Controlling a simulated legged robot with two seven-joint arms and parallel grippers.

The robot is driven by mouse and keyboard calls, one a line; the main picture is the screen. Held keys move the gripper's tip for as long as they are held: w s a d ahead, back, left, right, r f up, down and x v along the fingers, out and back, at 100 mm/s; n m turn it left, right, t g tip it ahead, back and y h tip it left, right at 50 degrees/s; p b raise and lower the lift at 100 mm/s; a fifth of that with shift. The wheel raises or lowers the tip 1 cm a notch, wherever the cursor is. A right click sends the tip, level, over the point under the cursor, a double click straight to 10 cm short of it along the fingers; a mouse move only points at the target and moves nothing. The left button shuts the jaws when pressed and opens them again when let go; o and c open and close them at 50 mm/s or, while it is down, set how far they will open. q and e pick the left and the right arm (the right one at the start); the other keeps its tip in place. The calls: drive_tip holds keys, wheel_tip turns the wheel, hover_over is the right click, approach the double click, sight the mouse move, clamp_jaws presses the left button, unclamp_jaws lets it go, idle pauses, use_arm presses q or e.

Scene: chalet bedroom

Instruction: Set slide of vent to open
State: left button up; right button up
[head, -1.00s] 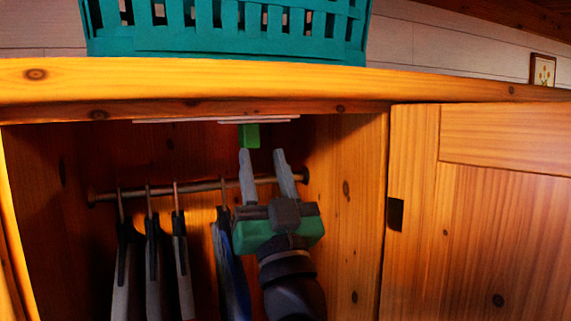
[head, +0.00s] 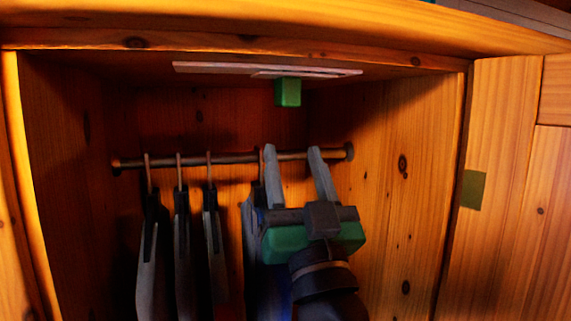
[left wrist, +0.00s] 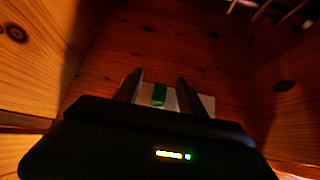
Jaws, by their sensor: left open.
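The vent (head: 215,68) is a flat pale plate on the ceiling inside the wooden wardrobe. Its slide has a green block-shaped knob (head: 288,92) that hangs down below the plate, right of the plate's middle. My left gripper (head: 291,150) is open and empty, with its fingers pointing up below the knob and apart from it. In the left wrist view the green knob (left wrist: 159,94) shows between the two fingertips (left wrist: 159,78), with the pale vent plate (left wrist: 205,104) behind. My right gripper is not in view.
A clothes rail (head: 235,158) crosses the wardrobe behind my left gripper. Several hangers with dark clothes (head: 182,245) hang left of it. The wardrobe's right side wall (head: 400,180) and open door (head: 515,190) stand to the right.

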use_arm(q)
drive_tip(key=d+b+v, duration=0.2)
drive_tip(key=b+v, duration=0.8)
drive_tip(key=v, duration=0.4)
drive_tip(key=shift+f, duration=0.2)
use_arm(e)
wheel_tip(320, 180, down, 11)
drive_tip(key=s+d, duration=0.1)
